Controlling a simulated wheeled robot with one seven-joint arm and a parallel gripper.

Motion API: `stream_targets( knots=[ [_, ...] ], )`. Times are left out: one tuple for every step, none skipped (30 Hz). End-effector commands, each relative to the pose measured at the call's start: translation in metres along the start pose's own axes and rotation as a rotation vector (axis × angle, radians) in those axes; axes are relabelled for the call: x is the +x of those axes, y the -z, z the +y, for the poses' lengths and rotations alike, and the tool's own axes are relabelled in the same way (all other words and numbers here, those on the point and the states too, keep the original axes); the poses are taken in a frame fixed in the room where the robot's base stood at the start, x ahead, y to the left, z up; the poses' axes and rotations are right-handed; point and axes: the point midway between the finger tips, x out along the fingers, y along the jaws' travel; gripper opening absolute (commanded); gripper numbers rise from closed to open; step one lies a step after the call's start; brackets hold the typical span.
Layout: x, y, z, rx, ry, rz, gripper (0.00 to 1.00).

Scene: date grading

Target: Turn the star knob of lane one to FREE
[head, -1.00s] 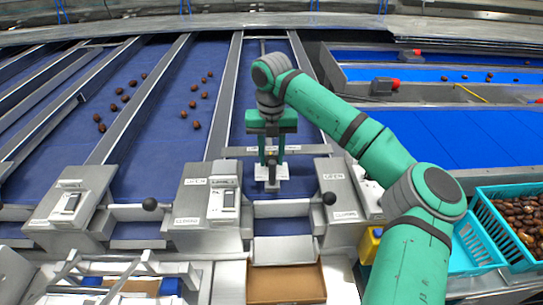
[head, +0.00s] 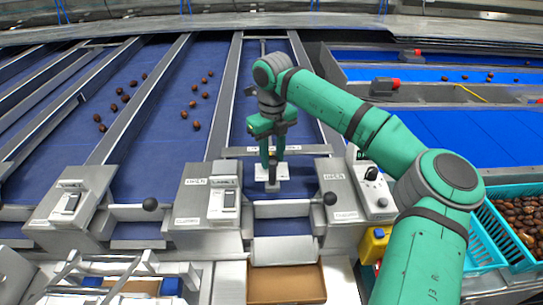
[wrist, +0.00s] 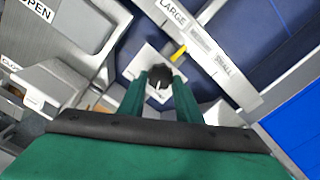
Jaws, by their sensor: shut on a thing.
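The black star knob (wrist: 158,76) sits on a small pale plate (wrist: 136,64) in the wrist view. My gripper (wrist: 160,84) points down with its two green fingers on either side of the knob, shut on it. In the head view my gripper (head: 272,178) is over the same pale plate (head: 286,174), below a grey crossbar in the lane. The fingers largely hide the knob there. A yellow mark (wrist: 178,52) shows beside the plate in the wrist view. I cannot read a FREE label or tell which setting the knob is at.
The crossbar (wrist: 205,50) reading LARGE and SMALL runs close beside the knob. Grey housings with a ball-ended lever (head: 330,198) flank the lane. A brown tray (head: 286,284) is in front, and turquoise crates of dates (head: 480,240) stand at right.

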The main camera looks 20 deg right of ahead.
Motion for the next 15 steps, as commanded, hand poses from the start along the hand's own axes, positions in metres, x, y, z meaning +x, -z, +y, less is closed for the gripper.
stream_targets(
  knots=[
    [-0.0023,-0.0020,-0.0025,-0.036,0.006,-0.009,0.09],
    [-0.0022,-0.0020,-0.0026,-0.061,0.006,-0.008,0.09],
    [-0.0021,-0.0019,-0.0027,-0.094,0.006,-0.008,0.09],
    [-0.0022,-0.0019,-0.0028,-0.117,0.006,-0.008,0.09],
    [-0.0023,-0.0019,-0.0029,-0.140,0.006,-0.008,0.09],
    [-0.0025,-0.0020,-0.0030,-0.169,0.006,-0.008,0.09],
    [-0.0027,-0.0021,-0.0031,-0.190,0.006,-0.009,0.09],
    [-0.0027,-0.0023,-0.0032,-0.209,0.006,-0.009,0.09],
    [-0.0028,-0.0024,-0.0034,-0.233,0.007,-0.009,0.09],
    [-0.0027,-0.0025,-0.0035,-0.251,0.007,-0.009,0.09],
    [-0.0027,-0.0025,-0.0037,-0.266,0.007,-0.009,0.09],
    [-0.0026,-0.0025,-0.0038,-0.286,0.007,-0.009,0.09],
    [-0.0025,-0.0025,-0.0038,-0.299,0.007,-0.009,0.09],
    [-0.0025,-0.0025,-0.0039,-0.312,0.007,-0.009,0.09],
    [-0.0024,-0.0025,-0.0039,-0.326,0.007,-0.009,0.09]
  ],
)
